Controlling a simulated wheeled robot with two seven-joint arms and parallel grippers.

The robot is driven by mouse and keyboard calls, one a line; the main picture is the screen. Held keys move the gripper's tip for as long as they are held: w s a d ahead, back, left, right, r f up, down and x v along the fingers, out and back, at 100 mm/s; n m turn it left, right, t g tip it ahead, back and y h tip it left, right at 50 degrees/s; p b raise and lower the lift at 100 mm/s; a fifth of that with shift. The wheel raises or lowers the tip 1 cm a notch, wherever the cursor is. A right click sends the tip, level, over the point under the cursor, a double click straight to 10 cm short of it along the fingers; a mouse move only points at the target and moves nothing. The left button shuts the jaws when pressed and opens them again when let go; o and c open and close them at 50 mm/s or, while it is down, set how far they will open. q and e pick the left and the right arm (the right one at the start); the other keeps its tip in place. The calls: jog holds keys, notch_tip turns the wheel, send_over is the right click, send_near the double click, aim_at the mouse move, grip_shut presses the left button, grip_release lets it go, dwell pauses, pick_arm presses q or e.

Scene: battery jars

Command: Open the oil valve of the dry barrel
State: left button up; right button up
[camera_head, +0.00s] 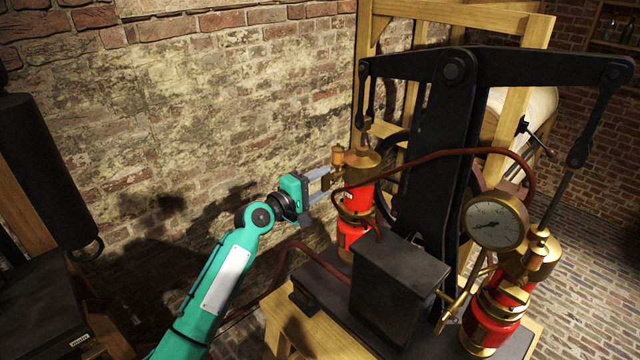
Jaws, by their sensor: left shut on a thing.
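A black pump machine carries two red cylinders with brass tops. The left red cylinder (357,199) stands near the brick wall, with a small brass oil cup and valve fitting (338,158) on its left side. The right red cylinder (490,322) stands at the front right, with brass fittings on top. My left gripper (325,187) reaches in from the left and is shut on the brass fitting beside the left cylinder. The fingers partly hide the part they hold. I cannot tell from here which barrel is dry. My right gripper is not in view.
A round pressure gauge (496,222) sits in front of the right cylinder. A black box (400,275) stands between the cylinders, and a black rocking beam (540,66) spans above. A red-brown hose (440,155) arches across. A wooden frame (520,60) stands behind.

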pick_arm(q)
jog(key=o, duration=1)
jog(key=shift+c, duration=0.2)
jog(key=shift+a, duration=0.1)
jog(key=b+v, duration=0.5)
jog(key=v, duration=0.8)
jog(key=shift+s+a, duration=0.25)
jog(key=shift+s, duration=0.05)
jog(key=shift+f, duration=0.1)
